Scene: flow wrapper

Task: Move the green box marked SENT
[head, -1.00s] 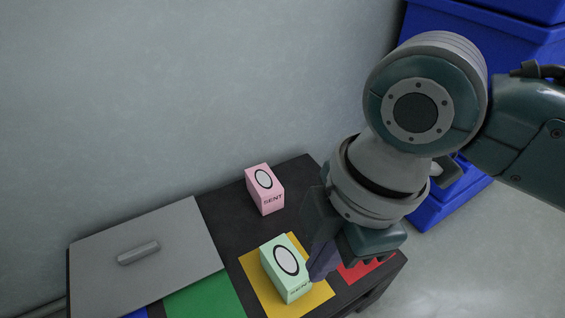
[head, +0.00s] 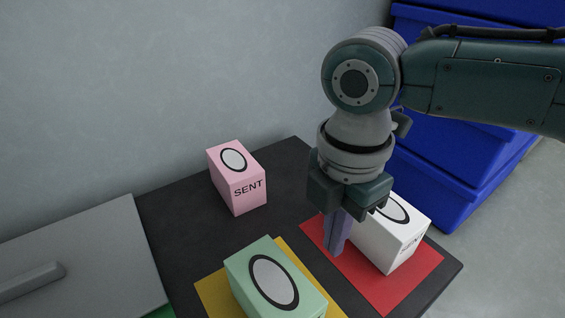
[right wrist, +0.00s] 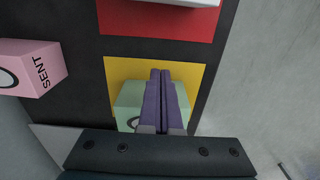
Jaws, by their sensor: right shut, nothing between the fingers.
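The green box (head: 262,254) stands on the yellow square (head: 212,297) at the bottom of the head view, with a white oval on top; its lettered face is cut off. My right gripper (head: 335,250) is shut and empty, fingers pointing down. In the head view it appears to the right of the green box, in front of the red square and white box. In the right wrist view the shut fingers (right wrist: 165,73) cover part of the green box (right wrist: 128,98). I cannot tell the exact gap between them. My left gripper is out of view.
A pink box (head: 238,180) marked SENT stands on the black table (head: 185,228). A white box (head: 404,250) stands on the red square (head: 385,297). A grey panel with a handle (head: 95,250) lies at left. Blue bins (head: 450,130) stand behind at right.

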